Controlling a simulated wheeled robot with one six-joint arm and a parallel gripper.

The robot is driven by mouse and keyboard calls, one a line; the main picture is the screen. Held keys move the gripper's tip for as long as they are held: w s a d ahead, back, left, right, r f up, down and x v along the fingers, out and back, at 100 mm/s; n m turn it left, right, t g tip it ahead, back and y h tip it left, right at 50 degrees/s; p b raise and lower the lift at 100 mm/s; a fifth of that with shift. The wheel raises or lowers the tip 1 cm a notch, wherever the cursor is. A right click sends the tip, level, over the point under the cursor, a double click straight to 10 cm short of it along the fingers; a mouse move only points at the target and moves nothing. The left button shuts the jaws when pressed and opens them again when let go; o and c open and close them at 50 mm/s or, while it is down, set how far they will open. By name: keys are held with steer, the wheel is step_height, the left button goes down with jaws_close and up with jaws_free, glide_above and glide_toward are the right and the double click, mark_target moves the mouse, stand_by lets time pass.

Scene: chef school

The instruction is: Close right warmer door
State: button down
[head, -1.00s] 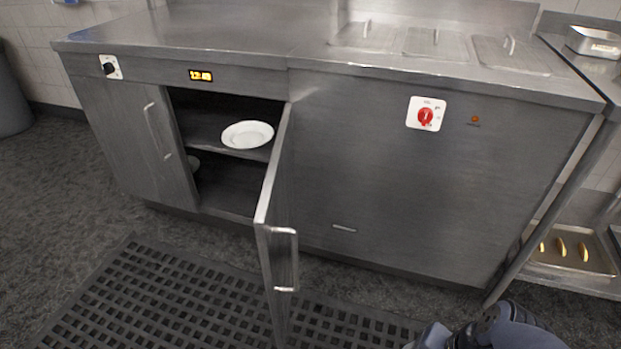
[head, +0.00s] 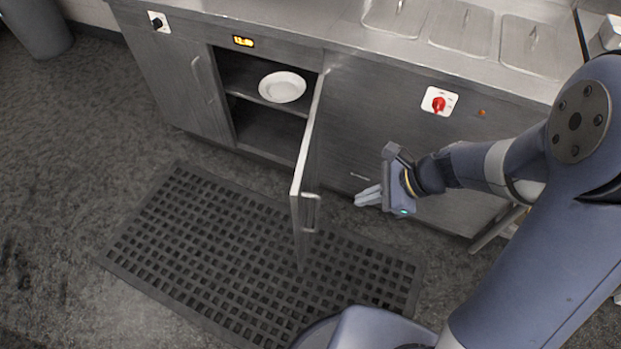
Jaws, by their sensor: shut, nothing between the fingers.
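The right warmer door (head: 308,155) stands wide open in the head view, swung out from the steel warmer cabinet (head: 365,120). Its bar handle (head: 312,212) is near the free edge. My gripper (head: 357,198) is to the right of the door, apart from it, with its fingers pointing left toward the door. The fingers look together and hold nothing. The left warmer door (head: 186,82) is closed. A white plate (head: 282,87) lies on the upper shelf inside the open compartment.
A black perforated mat (head: 200,255) lies on the floor under and in front of the open door. A red knob (head: 438,104) and a black knob (head: 157,22) are on the cabinet front. A grey bin (head: 35,28) stands at the far left. The floor on the left is clear.

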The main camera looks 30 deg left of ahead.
steer(key=a+r+p, duration=0.1)
steer(key=r, duration=0.1)
steer(key=m+b, duration=0.1)
glide_toward(298, 203)
step_height(298, 203, down, 4)
steer(key=shift+s+a+f, duration=0.1)
steer(key=shift+s+a, duration=0.15)
steer(key=shift+a, duration=0.65)
steer(key=shift+s+a, duration=0.25)
steer(key=shift+a, duration=0.65)
